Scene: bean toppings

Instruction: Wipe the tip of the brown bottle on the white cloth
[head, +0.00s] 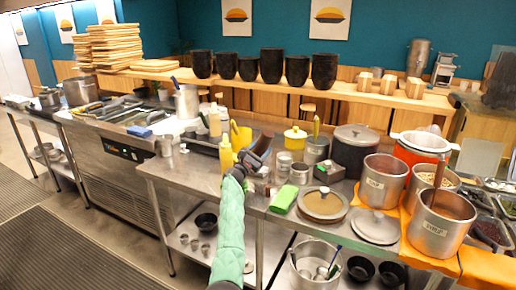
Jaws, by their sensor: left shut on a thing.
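My left gripper (256,156), at the end of a green-sleeved arm, is over the steel counter (165,172) near the middle of the head view. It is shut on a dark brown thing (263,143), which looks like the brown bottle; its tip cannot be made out. A yellow bottle (226,157) stands just left of the gripper. I cannot pick out a white cloth with certainty. A folded green cloth (283,200) lies on the counter to the right of the gripper. My right gripper is not in view.
Small jars (299,174) stand close right of the gripper. A lidded pan (323,204), a dark-lidded pot (355,146) and steel soup pots (442,222) crowd the right side. Black containers (271,66) line the back shelf. A bare counter strip lies left of my arm.

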